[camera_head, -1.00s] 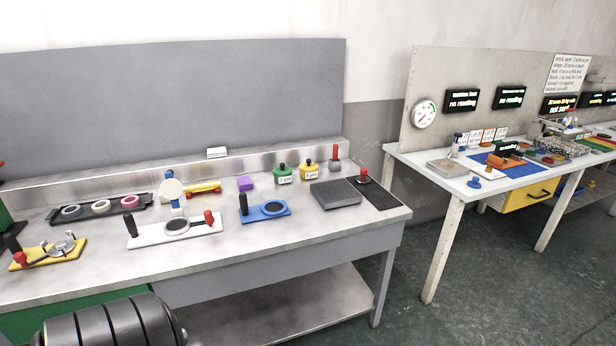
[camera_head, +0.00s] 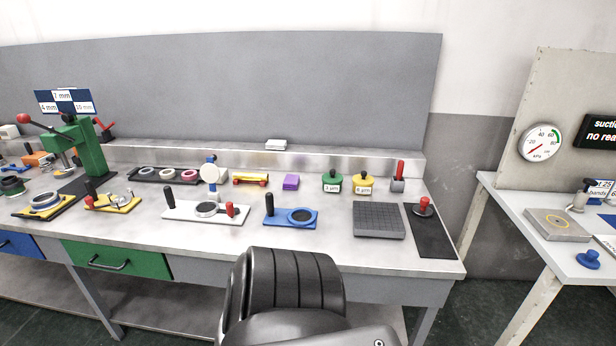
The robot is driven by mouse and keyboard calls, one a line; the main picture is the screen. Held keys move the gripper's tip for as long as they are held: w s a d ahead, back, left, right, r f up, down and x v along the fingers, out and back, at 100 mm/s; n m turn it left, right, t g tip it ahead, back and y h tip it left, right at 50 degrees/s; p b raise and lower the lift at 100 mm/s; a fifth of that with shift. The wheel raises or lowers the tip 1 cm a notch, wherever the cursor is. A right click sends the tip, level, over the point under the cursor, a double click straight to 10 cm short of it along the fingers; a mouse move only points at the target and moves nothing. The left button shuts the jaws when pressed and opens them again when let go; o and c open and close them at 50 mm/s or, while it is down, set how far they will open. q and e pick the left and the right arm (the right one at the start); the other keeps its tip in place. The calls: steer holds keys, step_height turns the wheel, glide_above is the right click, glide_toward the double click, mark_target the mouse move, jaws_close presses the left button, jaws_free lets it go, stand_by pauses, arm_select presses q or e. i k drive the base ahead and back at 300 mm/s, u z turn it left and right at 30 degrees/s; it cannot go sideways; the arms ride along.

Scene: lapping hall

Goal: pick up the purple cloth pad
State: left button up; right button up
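The purple cloth pad (camera_head: 291,181) is a small purple block lying flat on the grey metal workbench (camera_head: 336,261), toward the back. A black ribbed part of my own arm (camera_head: 290,285) rises at the bottom centre, in front of the bench. Neither gripper's fingers show in this view.
The blue holder (camera_head: 290,217) and white holder (camera_head: 205,211) lie in front of the pad. A green press (camera_head: 88,150) stands at left. A gap separates the right-hand table (camera_head: 508,207).

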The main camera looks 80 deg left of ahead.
mark_target(291, 182)
steer(key=u, duration=0.4)
steer(key=i, duration=0.85)
steer(key=u, duration=1.25)
steer(key=i, duration=0.55)
steer(key=u, duration=0.6)
